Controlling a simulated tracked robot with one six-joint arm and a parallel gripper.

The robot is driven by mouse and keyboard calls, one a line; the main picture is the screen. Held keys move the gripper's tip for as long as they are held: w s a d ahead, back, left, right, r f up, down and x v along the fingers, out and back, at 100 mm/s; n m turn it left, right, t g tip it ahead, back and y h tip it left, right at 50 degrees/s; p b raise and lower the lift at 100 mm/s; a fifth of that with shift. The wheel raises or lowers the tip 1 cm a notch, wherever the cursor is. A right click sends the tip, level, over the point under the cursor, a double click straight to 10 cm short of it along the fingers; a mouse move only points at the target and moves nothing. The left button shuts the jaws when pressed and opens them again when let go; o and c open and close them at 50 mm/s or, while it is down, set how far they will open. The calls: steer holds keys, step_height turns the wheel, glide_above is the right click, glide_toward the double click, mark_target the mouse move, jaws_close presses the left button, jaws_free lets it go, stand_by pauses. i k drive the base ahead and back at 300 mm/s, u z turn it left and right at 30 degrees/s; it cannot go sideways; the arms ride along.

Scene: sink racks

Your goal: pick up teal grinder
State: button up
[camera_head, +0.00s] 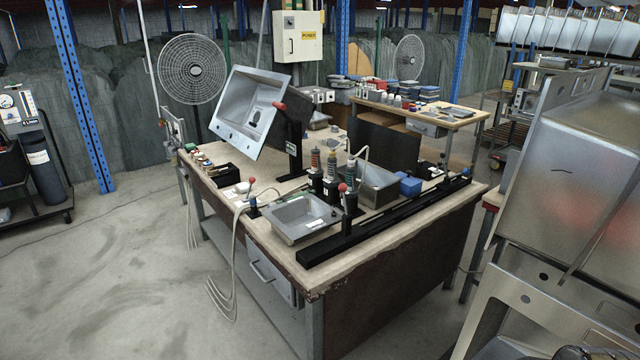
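A small group of upright tools with dark bodies and coloured bands stands on the workbench (386,247), between two steel basins. The left one (315,162) has orange-red bands, and the middle one (332,168) has a pale and greenish banded part. The right one (351,172) looks teal-green near its top, with a pale hose arching above it. They are too small to tell for certain which is the teal grinder. Their lower parts are partly hidden by a clamp and its red knob. My gripper is not clearly visible in this view.
A shallow steel sink (300,215) lies in front of the tools, and a deeper basin (379,186) and blue box (410,186) stand to their right. A black rail (385,222) runs along the bench. A tilted sink (247,105) rises behind. Open floor (120,270) lies left.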

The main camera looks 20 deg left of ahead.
mark_target(352, 191)
steer(key=u, duration=0.4)
steer(key=i, duration=0.5)
steer(key=u, duration=0.85)
steer(key=i, duration=0.8)
steer(key=u, duration=0.35)
